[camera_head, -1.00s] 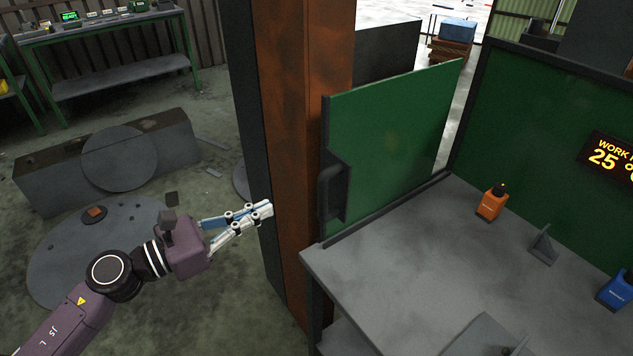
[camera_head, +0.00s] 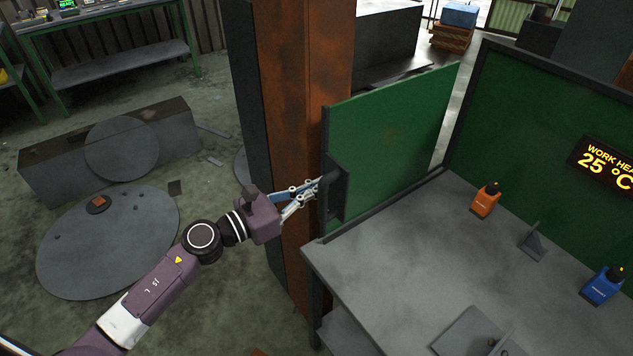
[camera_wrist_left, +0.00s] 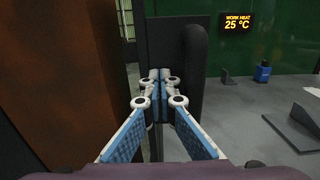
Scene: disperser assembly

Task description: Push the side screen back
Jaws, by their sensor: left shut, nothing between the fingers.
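The side screen (camera_head: 400,135) is a green panel with a dark frame, standing upright along the left edge of the grey workbench. Its dark handle (camera_head: 334,193) is at the panel's near end and also shows in the left wrist view (camera_wrist_left: 193,75). My left gripper (camera_head: 316,186) is shut and empty, with its fingertips at the handle's left side. In the left wrist view its fingertips (camera_wrist_left: 158,76) are together in front of the dark plate beside the handle bar. Whether they touch it I cannot tell. My right gripper is not in view.
A rusty brown column (camera_head: 308,110) stands close behind my left gripper. The workbench (camera_head: 385,255) holds an orange bottle (camera_head: 485,200), a blue bottle (camera_head: 602,287) and a grey angled bracket (camera_head: 533,240). A display reading 25 °C (camera_head: 603,165) hangs on the green back panel.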

